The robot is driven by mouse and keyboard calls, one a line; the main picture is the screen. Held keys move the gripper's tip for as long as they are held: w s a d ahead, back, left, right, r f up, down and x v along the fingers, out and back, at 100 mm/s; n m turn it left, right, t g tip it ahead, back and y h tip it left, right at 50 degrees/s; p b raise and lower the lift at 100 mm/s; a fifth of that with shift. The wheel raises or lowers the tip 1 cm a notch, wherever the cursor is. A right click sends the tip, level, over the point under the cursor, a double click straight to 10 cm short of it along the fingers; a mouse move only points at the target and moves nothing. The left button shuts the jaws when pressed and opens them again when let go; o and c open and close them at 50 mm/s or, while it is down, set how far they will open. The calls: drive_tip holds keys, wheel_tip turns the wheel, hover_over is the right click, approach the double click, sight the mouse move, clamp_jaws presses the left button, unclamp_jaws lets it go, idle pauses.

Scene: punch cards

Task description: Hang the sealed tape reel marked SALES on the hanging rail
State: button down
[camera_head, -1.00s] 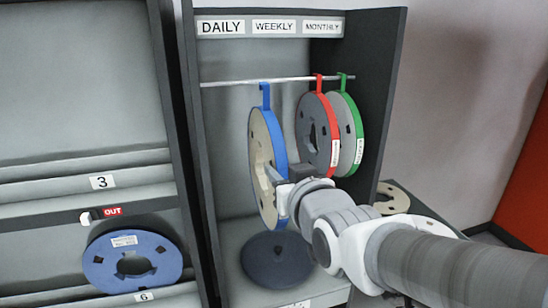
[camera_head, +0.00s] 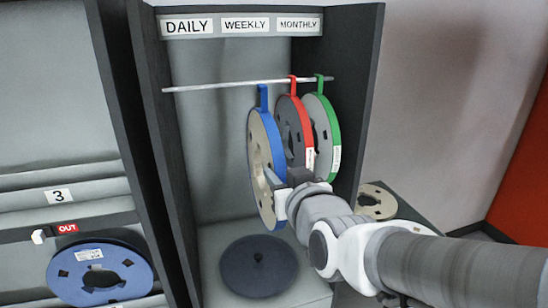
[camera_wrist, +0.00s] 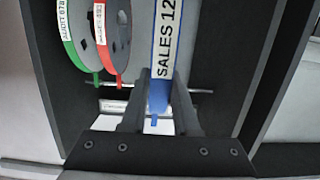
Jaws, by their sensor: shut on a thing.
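The SALES reel (camera_head: 262,165) has a blue rim, a beige face and a blue hook on top. My gripper (camera_head: 277,180) is shut on its rim. The wrist view shows its label "SALES 12" (camera_wrist: 166,45) between my fingers (camera_wrist: 157,92). The reel hangs upright at the hanging rail (camera_head: 205,87), left of the red reel. Its hook top is level with the rail in the head view and overlaps it in the wrist view. I cannot tell whether the hook bears on the rail.
A red-rimmed reel (camera_head: 287,122) and a green-rimmed reel (camera_head: 333,135) hang close on the right. The rail's left part is bare. Signs read DAILY, WEEKLY and MONTHLY (camera_head: 299,25). A dark disc (camera_head: 258,270) lies below. A blue reel (camera_head: 72,268) sits in the left rack.

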drive_tip(key=shift+w+a+r+p, duration=0.15)
drive_tip(key=shift+w+p, duration=0.35)
drive_tip(key=shift+p, duration=0.25)
drive_tip(key=shift+w+a+r+p, duration=0.15)
drive_tip(key=shift+w+p, duration=0.35)
drive_tip(key=shift+p, duration=0.2)
drive_tip(key=shift+w+a+f, duration=0.15)
drive_tip(key=shift+w, duration=0.4)
drive_tip(key=shift+r+x, duration=0.15)
drive_tip(key=shift+x, duration=0.75)
drive_tip(key=shift+r+x, duration=0.2)
drive_tip(key=shift+x, duration=0.7)
drive_tip(key=shift+r+p+x, duration=0.3)
drive_tip(key=shift+p+x, duration=0.25)
drive_tip(key=shift+x, duration=0.95)
drive_tip(key=shift+r+p+x, duration=0.35)
drive_tip(key=shift+p+x, duration=0.2)
drive_tip(key=shift+x, duration=1)
drive_tip(key=shift+r+p+x, duration=0.3)
drive_tip(key=shift+p+x, duration=0.25)
drive_tip(key=shift+x, duration=0.95)
drive_tip(key=shift+f+b, duration=0.65)
drive_tip(key=shift+b, duration=0.3)
drive_tip(key=shift+w+f, duration=0.1)
drive_tip(key=c, duration=0.6)
unclamp_jaws()
